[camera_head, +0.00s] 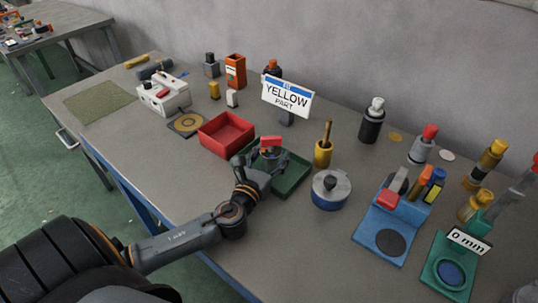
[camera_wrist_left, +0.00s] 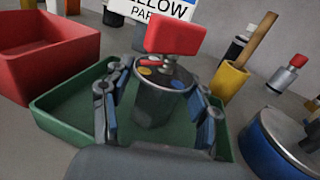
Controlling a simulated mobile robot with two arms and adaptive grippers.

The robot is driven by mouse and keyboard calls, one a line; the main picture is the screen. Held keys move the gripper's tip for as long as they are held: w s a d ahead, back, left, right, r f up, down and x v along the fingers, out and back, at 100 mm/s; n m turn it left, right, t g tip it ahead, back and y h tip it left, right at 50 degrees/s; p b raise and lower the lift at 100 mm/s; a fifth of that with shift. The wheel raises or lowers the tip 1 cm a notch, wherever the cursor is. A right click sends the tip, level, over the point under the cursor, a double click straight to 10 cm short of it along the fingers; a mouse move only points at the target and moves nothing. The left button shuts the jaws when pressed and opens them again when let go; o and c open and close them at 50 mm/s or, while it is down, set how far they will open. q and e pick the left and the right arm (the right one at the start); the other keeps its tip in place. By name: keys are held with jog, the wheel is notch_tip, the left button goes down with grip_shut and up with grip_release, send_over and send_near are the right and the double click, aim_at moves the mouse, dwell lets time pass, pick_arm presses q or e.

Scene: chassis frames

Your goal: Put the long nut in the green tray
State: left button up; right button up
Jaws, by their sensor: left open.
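The green tray (camera_head: 294,181) lies in the middle of the bench; in the wrist view its wall (camera_wrist_left: 62,121) shows below and around my fingers. My left gripper (camera_head: 262,167) is over the tray. In the wrist view its open fingers (camera_wrist_left: 160,118) stand either side of a grey metal cylinder (camera_wrist_left: 158,103) with a red block (camera_wrist_left: 174,35) on top. The cylinder appears upright inside the tray; finger contact is unclear. I cannot identify a long nut for certain; this cylinder may or may not be it. My right gripper is out of view.
A red bin (camera_head: 226,134) sits left of the tray. A yellow cup (camera_head: 323,153) and a blue-based round tin (camera_head: 331,190) stand to the right. A "YELLOW PART" sign (camera_head: 287,97) is behind. A blue stand (camera_head: 392,234) is farther right. The front left bench is clear.

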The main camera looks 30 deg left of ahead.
pick_arm(q)
jog(key=s, duration=0.3)
jog(key=s+d+b, duration=0.1)
jog(key=s, duration=0.3)
jog(key=s+d, duration=0.1)
jog(key=s, duration=0.2)
jog(key=shift+s+b, duration=0.25)
jog(key=shift+b, duration=0.1)
jog(key=shift+s+d+r, duration=0.15)
jog(key=shift+s+r, duration=0.05)
jog(key=shift+s, duration=0.45)
